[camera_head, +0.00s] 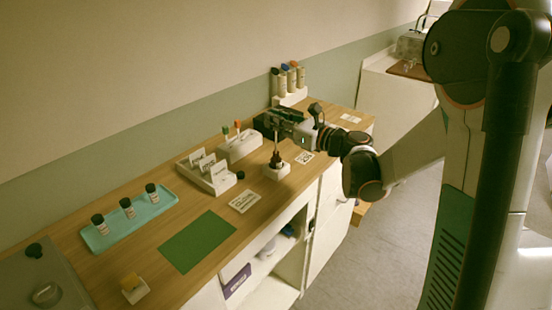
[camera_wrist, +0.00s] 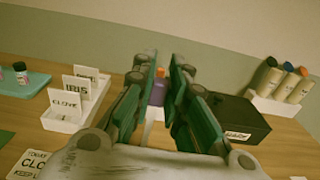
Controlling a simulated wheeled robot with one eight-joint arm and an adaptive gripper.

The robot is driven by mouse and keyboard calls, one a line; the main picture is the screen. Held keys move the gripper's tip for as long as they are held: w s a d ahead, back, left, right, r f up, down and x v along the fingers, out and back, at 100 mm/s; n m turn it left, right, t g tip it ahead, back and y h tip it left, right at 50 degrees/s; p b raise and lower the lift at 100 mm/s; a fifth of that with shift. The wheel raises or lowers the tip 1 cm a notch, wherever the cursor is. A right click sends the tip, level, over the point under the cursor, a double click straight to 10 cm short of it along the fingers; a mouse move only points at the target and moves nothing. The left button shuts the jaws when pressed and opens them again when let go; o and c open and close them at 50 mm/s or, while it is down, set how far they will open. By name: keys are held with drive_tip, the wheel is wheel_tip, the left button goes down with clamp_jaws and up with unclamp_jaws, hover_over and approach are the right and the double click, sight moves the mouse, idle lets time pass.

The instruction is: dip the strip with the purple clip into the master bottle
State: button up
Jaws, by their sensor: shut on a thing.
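My gripper (camera_head: 275,120) is over the wooden counter, its jaws closed on the purple clip (camera_wrist: 158,92), which shows between the fingers in the wrist view (camera_wrist: 160,75). In the head view a thin pale strip (camera_head: 276,143) stands below the gripper, in line with the dark brown master bottle (camera_head: 276,158). The bottle is upright in a small white stand (camera_head: 277,172). I cannot tell whether the strip's lower end is inside the bottle's neck or just above it. The clip itself is hidden in the head view.
A white holder (camera_head: 240,147) with green and orange clips stands left of the bottle. A white card tray (camera_head: 218,185), a teal tray (camera_head: 110,238) with several small bottles and a green mat (camera_head: 197,240) lie farther left. Tall capped bottles (camera_head: 291,77) stand behind; a black box (camera_wrist: 237,115) is close by.

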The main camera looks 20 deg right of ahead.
drive_tip(key=shift+f+b, duration=1.8)
drive_tip(key=shift+f, duration=0.3)
idle(0.6)
drive_tip(key=shift+r, duration=0.15)
drive_tip(key=shift+r+p, duration=3.05)
drive_tip(key=shift+r, duration=1.1)
